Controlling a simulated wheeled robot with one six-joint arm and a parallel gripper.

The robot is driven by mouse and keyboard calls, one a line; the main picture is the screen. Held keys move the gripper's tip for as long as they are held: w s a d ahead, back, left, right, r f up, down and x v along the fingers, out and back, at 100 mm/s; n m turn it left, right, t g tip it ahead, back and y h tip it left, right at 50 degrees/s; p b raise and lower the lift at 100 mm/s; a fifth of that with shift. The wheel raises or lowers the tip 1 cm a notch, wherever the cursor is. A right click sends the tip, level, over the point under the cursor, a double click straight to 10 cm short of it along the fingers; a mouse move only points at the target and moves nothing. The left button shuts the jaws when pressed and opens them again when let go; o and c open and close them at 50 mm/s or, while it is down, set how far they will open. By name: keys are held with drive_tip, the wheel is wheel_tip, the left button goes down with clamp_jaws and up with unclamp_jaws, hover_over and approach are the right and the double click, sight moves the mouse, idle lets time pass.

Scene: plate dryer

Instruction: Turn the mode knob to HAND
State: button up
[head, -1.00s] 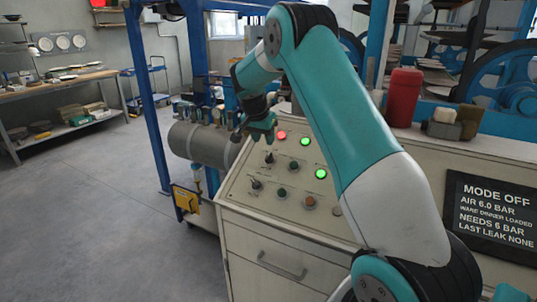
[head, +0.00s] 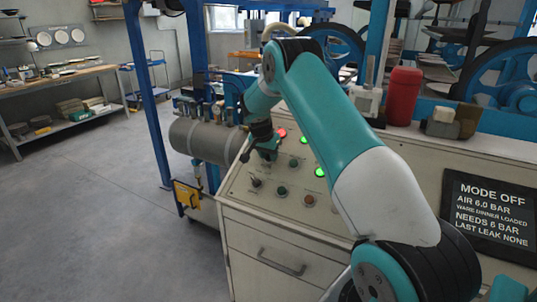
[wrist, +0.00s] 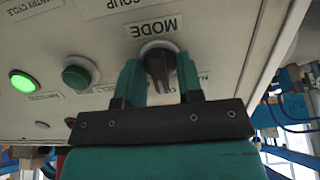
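The mode knob (wrist: 160,64) is a dark lever knob on a pale collar, under the upside-down MODE label (wrist: 155,28) in the wrist view. My gripper (wrist: 160,82) has its two teal fingers apart, one on each side of the knob. I see no clear grip on it; whether a fingertip touches it I cannot tell. The small position labels beside the knob are partly hidden by the fingers. In the head view my gripper (head: 266,152) is over the upper left of the control panel (head: 235,188) and hides the knob. The display (head: 488,215) reads MODE OFF.
A green button (wrist: 77,73) and a lit green lamp (wrist: 23,81) are left of the knob in the wrist view. More knobs, such as a dark one (head: 256,182), sit lower on the panel. A red canister (head: 403,95) stands behind.

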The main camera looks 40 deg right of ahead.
idle(0.3)
drive_tip(key=n, duration=0.4)
drive_tip(key=shift+w+n, duration=0.1)
drive_tip(key=shift+n, duration=0.2)
drive_tip(key=n+p, duration=0.1)
drive_tip(key=n, duration=0.2)
drive_tip(key=shift+a+n+g+h, duration=0.1)
drive_tip(key=shift+n+g+h, duration=0.2)
drive_tip(key=shift+n+g, duration=0.1)
drive_tip(key=shift+n, duration=0.3)
drive_tip(key=o, duration=0.6)
drive_tip(key=b+v, duration=0.2)
drive_tip(key=v, duration=1.5)
drive_tip(key=shift+w+a+r+b, duration=0.1)
drive_tip(key=shift+a+r+b, duration=0.05)
drive_tip(key=shift+b, duration=0.2)
